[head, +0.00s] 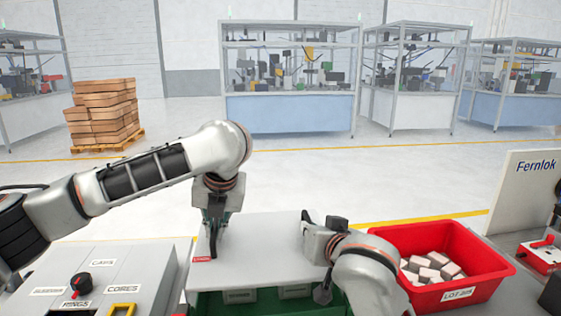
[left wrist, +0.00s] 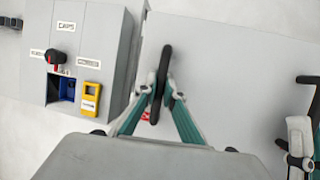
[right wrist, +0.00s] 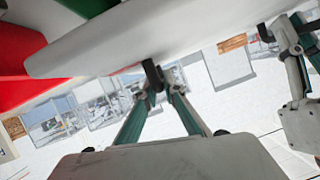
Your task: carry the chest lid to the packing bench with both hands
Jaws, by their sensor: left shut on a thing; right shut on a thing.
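The chest lid (head: 262,245) is a flat light-grey panel with a small red tag near its left edge. It looks roughly level, in front of me. My left gripper (head: 213,238) is shut on its left side; the left wrist view shows the dark fingertips (left wrist: 163,88) together there. My right gripper (head: 317,250) is at its right side, its grip partly hidden in the head view. In the right wrist view its fingertips (right wrist: 155,80) meet at the lid's edge (right wrist: 200,40). I cannot identify the packing bench with certainty.
A green container (head: 250,305) shows below the lid. A red bin (head: 455,290) with pale blocks stands right, beside a Fernlok panel (head: 525,185). A grey box with labels (head: 125,260) stands left. Stacked cartons (head: 100,110) and glazed workstations (head: 290,105) stand beyond open floor.

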